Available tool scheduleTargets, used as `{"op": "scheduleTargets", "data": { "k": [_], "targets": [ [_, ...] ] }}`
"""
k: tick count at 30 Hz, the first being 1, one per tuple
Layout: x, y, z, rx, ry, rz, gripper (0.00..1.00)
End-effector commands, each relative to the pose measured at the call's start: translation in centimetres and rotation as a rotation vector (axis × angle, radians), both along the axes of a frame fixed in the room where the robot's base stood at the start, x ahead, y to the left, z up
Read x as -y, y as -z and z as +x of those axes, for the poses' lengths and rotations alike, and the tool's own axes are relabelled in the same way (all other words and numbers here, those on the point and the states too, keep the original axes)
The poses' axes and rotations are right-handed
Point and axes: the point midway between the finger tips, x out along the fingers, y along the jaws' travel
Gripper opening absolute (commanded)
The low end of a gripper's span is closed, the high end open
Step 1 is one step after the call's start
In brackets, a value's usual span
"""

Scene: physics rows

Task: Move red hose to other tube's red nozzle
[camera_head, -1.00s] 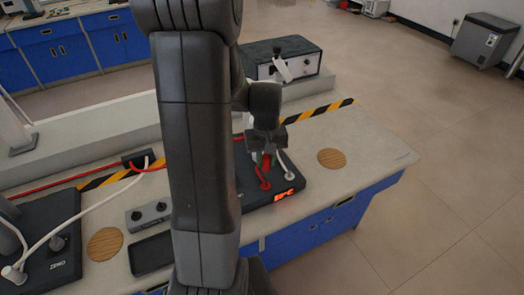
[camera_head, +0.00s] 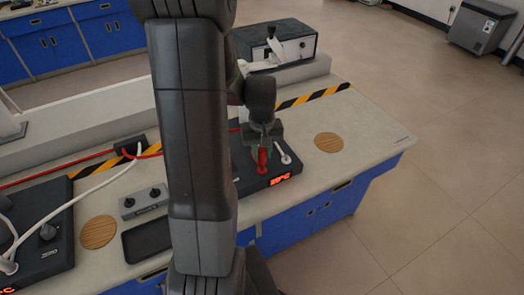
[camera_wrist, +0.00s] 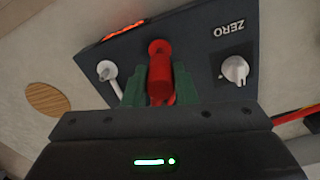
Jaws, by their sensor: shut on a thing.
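My gripper (camera_wrist: 160,88) is shut on the red hose's end (camera_wrist: 159,82), with a green finger on each side. In the head view my gripper (camera_head: 262,140) is above the right-hand black unit (camera_head: 246,186), and the red hose end (camera_head: 262,157) shows below it. A red nozzle (camera_wrist: 159,47) on that unit lies right at the hose end in the wrist view; I cannot tell whether they are joined. The left black unit (camera_head: 52,256) is partly out of frame, and my arm hides part of the bench between the units.
A white fitting (camera_wrist: 107,70) with a white hose is close beside my gripper, and a knob (camera_wrist: 235,69) is on the other side. A grey control box (camera_head: 143,203), black tray (camera_head: 147,241) and wooden discs (camera_head: 328,142) lie on the bench. A dark instrument (camera_head: 289,45) stands behind.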

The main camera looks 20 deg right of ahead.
Motion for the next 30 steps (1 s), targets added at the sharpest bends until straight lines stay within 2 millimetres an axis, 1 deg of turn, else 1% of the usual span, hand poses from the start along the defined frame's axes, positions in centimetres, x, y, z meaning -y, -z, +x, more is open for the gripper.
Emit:
{"op": "scheduleTargets", "data": {
  "k": [30],
  "targets": [
    [0.0,1.4,-0.1,0.000,0.000,0.000,0.01]
  ]
}}
